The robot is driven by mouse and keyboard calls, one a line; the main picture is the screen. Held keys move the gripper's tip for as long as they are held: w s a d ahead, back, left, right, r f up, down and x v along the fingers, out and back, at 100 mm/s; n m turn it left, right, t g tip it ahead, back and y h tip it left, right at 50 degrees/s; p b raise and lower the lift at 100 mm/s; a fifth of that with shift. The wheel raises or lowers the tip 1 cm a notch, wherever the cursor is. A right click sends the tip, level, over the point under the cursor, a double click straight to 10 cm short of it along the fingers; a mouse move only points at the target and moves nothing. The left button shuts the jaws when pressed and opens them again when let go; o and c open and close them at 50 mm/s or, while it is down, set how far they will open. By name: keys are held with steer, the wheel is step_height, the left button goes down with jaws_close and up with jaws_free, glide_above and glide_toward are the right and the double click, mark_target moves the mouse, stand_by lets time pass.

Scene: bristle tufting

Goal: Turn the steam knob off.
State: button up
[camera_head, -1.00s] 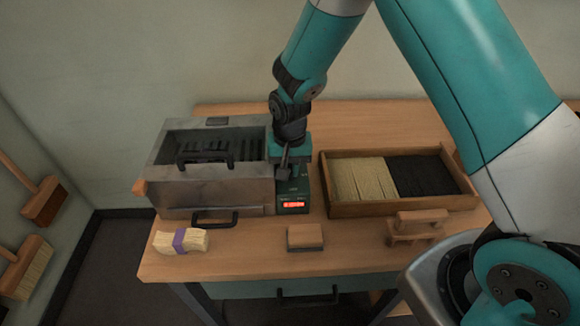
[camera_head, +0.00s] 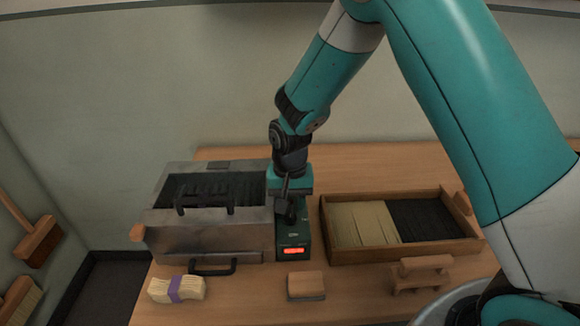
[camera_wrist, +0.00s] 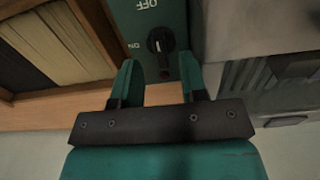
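The steam knob (camera_wrist: 160,41) is a round black dial with a white mark on a green control box (camera_wrist: 178,12) in the wrist view. White OFF and ON lettering shows upside down beside it. The mark lies along the picture's vertical, and I cannot tell which label it selects. My gripper (camera_wrist: 159,76) is open and empty, its two green fingers apart, with the knob beyond the gap between their tips. In the head view the control box shows a lit red display (camera_head: 293,251), and my gripper (camera_head: 289,208) is just above and behind it, hiding much of the knob area.
A metal steam chest (camera_head: 205,240) with black handles stands left of the control box. A wooden tray (camera_head: 400,252) of pale and black bristles is close on its right. A bound bristle bundle (camera_head: 187,290), a wooden block (camera_head: 306,283) and a small wooden stand (camera_head: 420,269) lie in front.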

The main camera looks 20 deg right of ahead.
mark_target(290, 213)
step_height(290, 213, up, 14)
steer(key=shift+b, duration=0.45)
steer(key=shift+f, duration=0.1)
steer(key=s+a+r+n+y, duration=0.2)
steer(key=s+n, duration=0.3)
steer(key=s, duration=0.7)
steer(key=s+a+r+n+y, duration=0.2)
steer(key=s+r+n, duration=0.2)
steer(key=s, duration=0.8)
steer(key=shift+s+n, duration=0.15)
steer(key=shift+n, duration=0.85)
